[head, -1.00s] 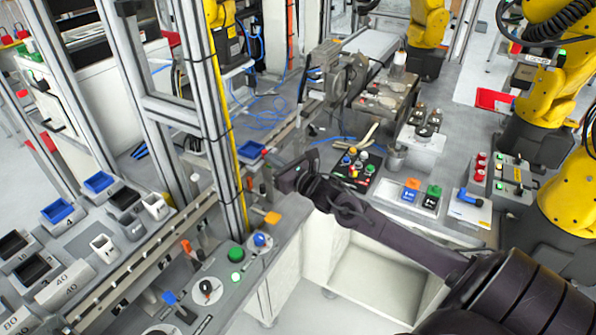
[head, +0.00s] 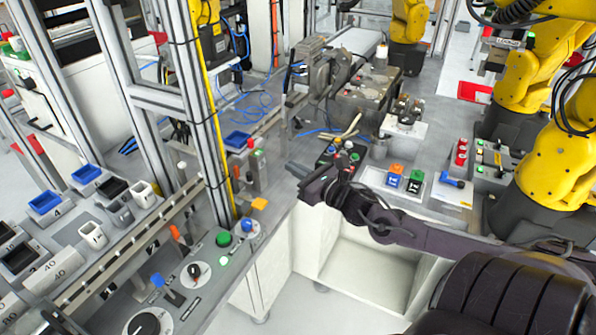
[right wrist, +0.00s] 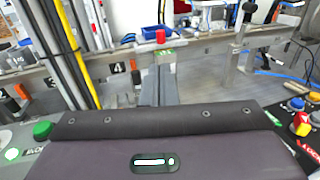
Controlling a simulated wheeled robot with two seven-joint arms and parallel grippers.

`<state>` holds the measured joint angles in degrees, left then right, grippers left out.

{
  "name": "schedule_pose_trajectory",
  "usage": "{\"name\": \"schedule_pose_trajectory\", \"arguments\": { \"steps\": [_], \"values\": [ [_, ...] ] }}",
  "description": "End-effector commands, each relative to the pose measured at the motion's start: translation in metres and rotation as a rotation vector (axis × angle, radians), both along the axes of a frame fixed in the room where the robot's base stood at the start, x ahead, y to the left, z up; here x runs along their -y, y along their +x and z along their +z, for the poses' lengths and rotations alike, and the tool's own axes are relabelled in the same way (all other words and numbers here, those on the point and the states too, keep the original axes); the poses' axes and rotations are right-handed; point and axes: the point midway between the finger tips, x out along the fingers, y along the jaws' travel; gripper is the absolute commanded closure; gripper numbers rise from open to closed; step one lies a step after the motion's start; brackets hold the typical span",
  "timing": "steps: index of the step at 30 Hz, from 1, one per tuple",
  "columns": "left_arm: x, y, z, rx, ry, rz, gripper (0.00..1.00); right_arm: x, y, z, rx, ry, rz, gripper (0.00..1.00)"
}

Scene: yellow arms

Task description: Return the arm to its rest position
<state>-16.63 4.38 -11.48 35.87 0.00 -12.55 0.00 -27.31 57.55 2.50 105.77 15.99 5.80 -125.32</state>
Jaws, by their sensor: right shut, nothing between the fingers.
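My right gripper (head: 297,178) is dark and shut, with nothing between its fingers. In the head view its arm (head: 430,235) comes in from the lower right and reaches left across the middle. The gripper appears in front of the black button box (head: 329,157) and hides part of it. In the right wrist view the gripper's broad dark body fills the lower part, and its narrow fingers (right wrist: 159,86) point away toward a metal rail. My left gripper is not in view.
A panel with a green button (head: 223,239) and a blue knob (head: 247,226) lies left of the gripper. Orange (head: 395,176) and green (head: 415,183) switch blocks are behind the arm. Yellow robot arms (head: 555,150) stand at the right.

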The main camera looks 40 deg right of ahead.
Motion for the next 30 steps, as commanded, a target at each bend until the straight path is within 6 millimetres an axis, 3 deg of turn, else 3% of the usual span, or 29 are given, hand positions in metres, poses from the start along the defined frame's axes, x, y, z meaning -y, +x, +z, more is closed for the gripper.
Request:
{"name": "schedule_pose_trajectory", "arguments": {
  "steps": [6, 23, 26, 29, 30],
  "values": [
    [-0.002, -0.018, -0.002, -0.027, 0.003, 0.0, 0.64, 0.001, -0.007, 0.0, 0.0, -0.001, 0.0, 1.0],
    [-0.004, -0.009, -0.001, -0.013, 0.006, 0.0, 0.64, 0.002, -0.008, -0.001, -0.001, 0.002, -0.001, 1.0],
    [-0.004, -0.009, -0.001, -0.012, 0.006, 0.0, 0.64, 0.01, -0.009, -0.012, -0.025, 0.043, -0.027, 1.0],
    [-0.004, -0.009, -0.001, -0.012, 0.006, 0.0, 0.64, 0.034, -0.015, -0.047, -0.091, 0.172, -0.102, 1.0],
    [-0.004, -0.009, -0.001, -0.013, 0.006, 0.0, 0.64, 0.046, -0.02, -0.068, -0.126, 0.25, -0.146, 1.0]
  ]
}}
